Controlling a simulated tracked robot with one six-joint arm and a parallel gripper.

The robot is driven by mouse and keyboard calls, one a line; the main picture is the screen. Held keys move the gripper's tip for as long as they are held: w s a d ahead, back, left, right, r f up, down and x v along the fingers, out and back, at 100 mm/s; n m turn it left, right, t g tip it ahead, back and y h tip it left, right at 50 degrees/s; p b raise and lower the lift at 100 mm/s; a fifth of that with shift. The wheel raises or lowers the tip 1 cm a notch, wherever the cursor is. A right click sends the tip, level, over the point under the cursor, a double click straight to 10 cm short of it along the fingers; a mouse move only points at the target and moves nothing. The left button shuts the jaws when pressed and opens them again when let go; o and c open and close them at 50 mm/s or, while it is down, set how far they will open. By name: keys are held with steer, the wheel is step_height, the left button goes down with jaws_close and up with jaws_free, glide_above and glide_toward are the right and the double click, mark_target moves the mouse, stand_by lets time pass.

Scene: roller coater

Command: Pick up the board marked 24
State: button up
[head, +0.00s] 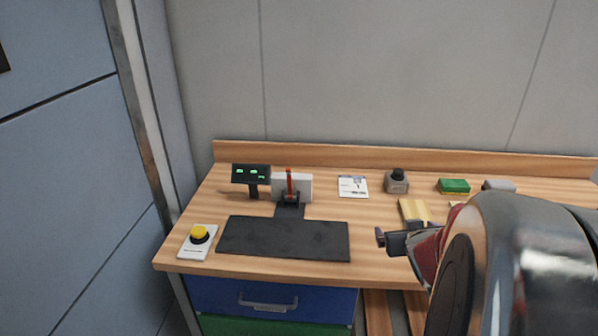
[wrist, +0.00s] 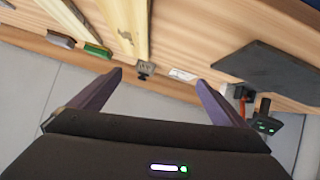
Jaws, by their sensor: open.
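Two pale wooden boards lie side by side on the bench in the wrist view. One board (wrist: 124,22) carries a small dark mark that I cannot read; the other (wrist: 68,16) is to its left. In the head view a board (head: 414,209) shows at the right of the bench, with another piece partly behind my arm. I cannot tell which is marked 24. My gripper (wrist: 159,79) is open and empty, its two fingers spread apart. In the head view a dark finger end shows just below the visible board, and my arm hides the rest.
A black mat (head: 284,238), a device with a red lever (head: 290,187), a small display (head: 250,175) and a yellow button (head: 199,234) stand at left. A card (head: 353,186), a dark-topped pot (head: 397,182) and a green block (head: 454,186) line the back. A back ledge borders the wall.

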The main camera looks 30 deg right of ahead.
steer(key=s+d+f, duration=0.1)
steer(key=s+d, duration=0.1)
steer(key=s+d+f+t, duration=0.1)
steer(key=s+d+f, duration=0.1)
steer(key=d, duration=0.1)
steer(key=s+d+f+m+t, duration=0.1)
steer(key=s+d+f, duration=0.1)
steer(key=shift+d, duration=0.35)
steer(key=shift+s+d+f, duration=0.1)
steer(key=shift+s, duration=0.15)
steer(key=shift+x, duration=4.3)
steer(key=shift+w, duration=0.1)
steer(key=shift+x, duration=2.55)
steer(key=shift+c, duration=0.3)
